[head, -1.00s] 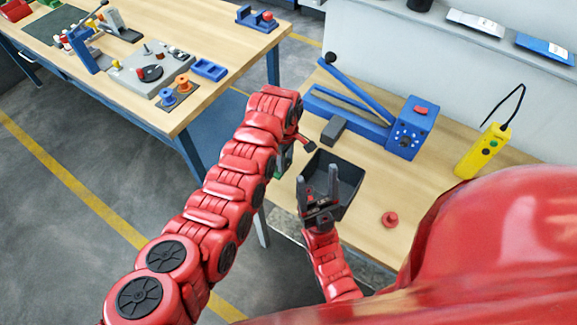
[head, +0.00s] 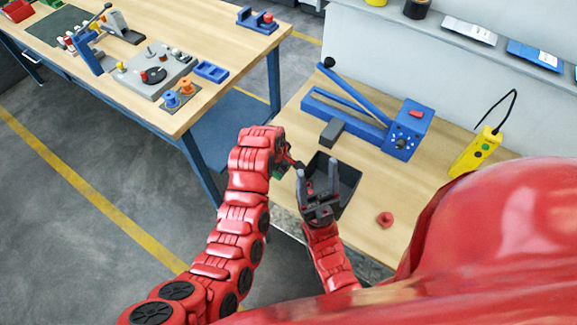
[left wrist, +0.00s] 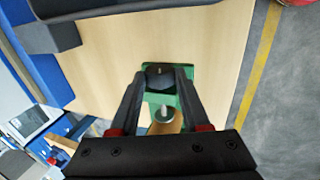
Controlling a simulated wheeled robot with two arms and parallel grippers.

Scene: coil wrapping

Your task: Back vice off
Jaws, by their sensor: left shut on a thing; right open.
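The green vice (left wrist: 188,95) is at the edge of the wooden bench in the left wrist view, with a silver round screw part below its middle. In the head view only a small green bit of it (head: 279,173) shows beside my left gripper (head: 290,160). In the left wrist view my left gripper (left wrist: 160,78) has its two dark fingers on either side of the vice's upper part and is shut on it. The arm hides much of the vice in the head view. My right gripper (head: 319,185) is open and empty, in front of the dark tray.
The dark open tray (head: 347,181) stands on the bench (head: 375,205). Behind it are a blue lever device (head: 403,135) and a grey block (head: 332,131). A red ring piece (head: 385,219) and a yellow control box (head: 477,151) lie to the right. Another workbench (head: 222,68) stands at left.

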